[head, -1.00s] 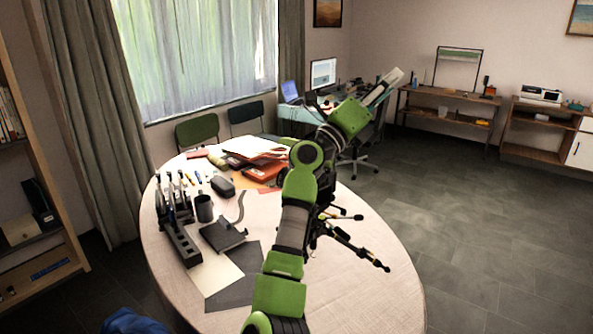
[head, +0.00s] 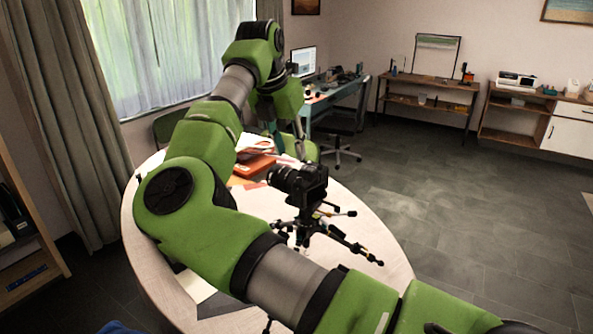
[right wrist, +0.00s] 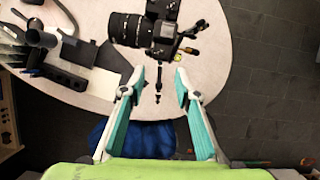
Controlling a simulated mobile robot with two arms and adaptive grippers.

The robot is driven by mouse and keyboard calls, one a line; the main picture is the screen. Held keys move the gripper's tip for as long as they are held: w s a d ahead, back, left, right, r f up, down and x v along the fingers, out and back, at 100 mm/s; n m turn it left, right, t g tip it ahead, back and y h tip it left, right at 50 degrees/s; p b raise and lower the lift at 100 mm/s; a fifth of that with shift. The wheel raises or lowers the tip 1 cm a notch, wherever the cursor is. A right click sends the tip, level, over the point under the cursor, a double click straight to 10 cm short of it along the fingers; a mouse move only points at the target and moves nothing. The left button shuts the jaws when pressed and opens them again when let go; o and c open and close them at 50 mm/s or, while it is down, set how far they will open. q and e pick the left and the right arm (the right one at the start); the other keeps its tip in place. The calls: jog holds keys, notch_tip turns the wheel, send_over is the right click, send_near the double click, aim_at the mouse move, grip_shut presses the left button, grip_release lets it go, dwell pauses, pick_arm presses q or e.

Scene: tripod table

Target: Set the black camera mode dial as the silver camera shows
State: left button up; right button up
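A black camera (head: 312,182) with a long lens pointing left stands on a small black tripod (head: 310,226) on the round table. It also shows at the top of the right wrist view (right wrist: 163,12). Its mode dial cannot be made out. I cannot pick out a silver camera. My left gripper is not in view.
Open floor lies right of the table.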

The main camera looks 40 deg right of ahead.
aim_at(299, 178)
jog(key=p+x, duration=0.2)
jog(key=x, duration=0.7)
jog(key=shift+d+f, duration=0.15)
jog(key=shift+f, duration=0.05)
grip_shut()
